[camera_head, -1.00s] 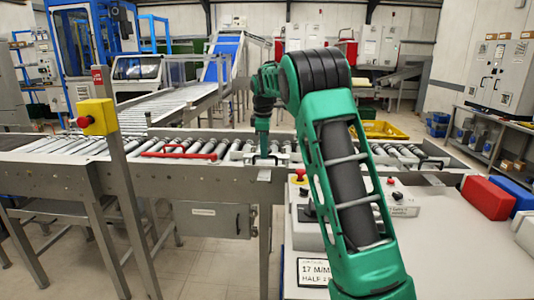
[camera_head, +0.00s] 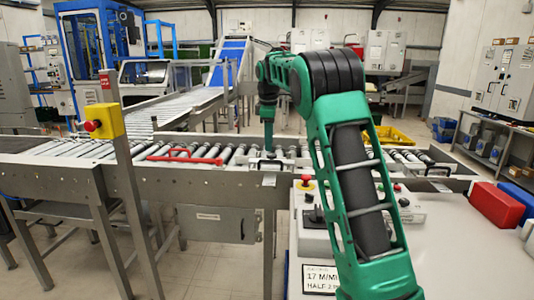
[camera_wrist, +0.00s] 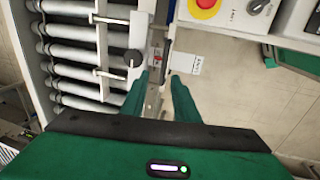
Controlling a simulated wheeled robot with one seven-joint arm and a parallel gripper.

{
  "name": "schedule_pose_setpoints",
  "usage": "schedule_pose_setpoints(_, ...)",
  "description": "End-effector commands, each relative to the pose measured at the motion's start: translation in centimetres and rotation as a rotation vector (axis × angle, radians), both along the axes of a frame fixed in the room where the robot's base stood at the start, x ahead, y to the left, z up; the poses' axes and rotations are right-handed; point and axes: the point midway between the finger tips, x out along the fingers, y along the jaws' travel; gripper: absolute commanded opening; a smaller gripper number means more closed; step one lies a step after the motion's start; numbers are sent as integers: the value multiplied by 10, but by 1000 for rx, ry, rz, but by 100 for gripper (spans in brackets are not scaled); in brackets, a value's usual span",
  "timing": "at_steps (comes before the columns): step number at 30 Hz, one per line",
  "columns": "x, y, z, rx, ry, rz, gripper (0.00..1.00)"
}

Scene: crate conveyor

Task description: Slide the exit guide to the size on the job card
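The job card (camera_head: 320,278) lies on the near worktop and is partly hidden by my arm; "17 M/M" and "HALF 2" are readable. The exit guide appears to be the pale bar (camera_wrist: 133,30) with a round black knob (camera_wrist: 133,58) beside the rollers in the wrist view. My gripper (camera_wrist: 160,76) points down at the conveyor's near side rail. Its two green fingers are apart, to the right of and below the knob, with the metal rail edge and a small red mark showing between them. I cannot tell if they touch anything. In the head view, the gripper (camera_head: 268,152) is small.
A red rail (camera_head: 185,155) lies over the conveyor rollers left of my gripper. A yellow box with a red button (camera_head: 103,122) stands on a post at left. A control panel (camera_head: 312,215) with a red button is close right of the gripper. Red and blue bins (camera_head: 495,204) sit at right.

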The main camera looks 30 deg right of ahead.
Motion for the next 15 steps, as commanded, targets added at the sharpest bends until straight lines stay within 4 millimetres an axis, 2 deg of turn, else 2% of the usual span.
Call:
schedule_pose_setpoints(3,-2,2,21,-1,-4,-1,28)
schedule_pose_setpoints(6,-4,3,33,0,-5,-1,28)
schedule_pose_setpoints(15,-6,5,45,-1,-2,-1,28)
